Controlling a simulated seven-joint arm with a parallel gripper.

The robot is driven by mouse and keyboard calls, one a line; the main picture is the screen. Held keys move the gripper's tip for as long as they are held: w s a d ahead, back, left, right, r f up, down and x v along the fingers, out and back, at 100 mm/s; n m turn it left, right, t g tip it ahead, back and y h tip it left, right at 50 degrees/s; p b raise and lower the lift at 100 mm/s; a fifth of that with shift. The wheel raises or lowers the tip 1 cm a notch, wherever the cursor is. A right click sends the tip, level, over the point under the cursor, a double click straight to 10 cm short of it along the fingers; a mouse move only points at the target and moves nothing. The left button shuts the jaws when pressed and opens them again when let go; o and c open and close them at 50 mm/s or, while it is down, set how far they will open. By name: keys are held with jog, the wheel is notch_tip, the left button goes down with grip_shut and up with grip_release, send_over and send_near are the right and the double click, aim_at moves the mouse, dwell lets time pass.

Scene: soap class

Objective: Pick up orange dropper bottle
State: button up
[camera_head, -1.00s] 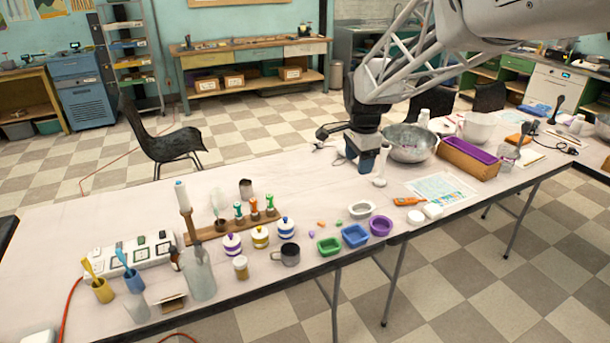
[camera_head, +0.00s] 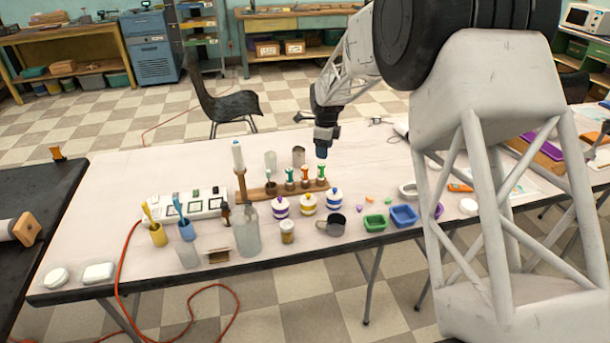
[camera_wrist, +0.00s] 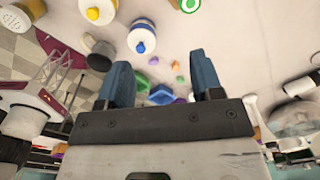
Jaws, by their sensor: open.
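A wooden rack (camera_head: 258,194) near the middle of the table holds several small dropper bottles with green and orange-red parts. One bottle with an orange-red part (camera_head: 305,175) stands upright in it, but the colours are too small to be sure which is the orange one. My gripper (camera_head: 321,152) is above the table, just behind and above the rack's right end, apart from the bottles. In the wrist view my gripper (camera_wrist: 162,75) has its two blue fingers spread with nothing held between them. A green-ringed round top (camera_wrist: 189,4) shows at that view's upper edge.
White jars with a purple knob (camera_head: 281,208), a yellow knob (camera_head: 307,204) and a blue knob (camera_head: 334,199) stand in front of the rack. A tall clear bottle (camera_head: 247,235) stands left. Green (camera_head: 375,222) and blue (camera_head: 404,216) trays sit right.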

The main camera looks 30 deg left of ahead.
jog(key=m, duration=0.1)
send_over(305, 167)
notch_tip(305, 167, down, 6)
jog(key=shift+s+r, duration=0.1)
jog(key=shift+r, duration=0.05)
jog(key=shift+f, duration=1.3)
jog(key=shift+f, duration=0.1)
jog(key=shift+f, duration=2.5)
jog(key=shift+c, duration=0.3)
jog(key=c, duration=0.6)
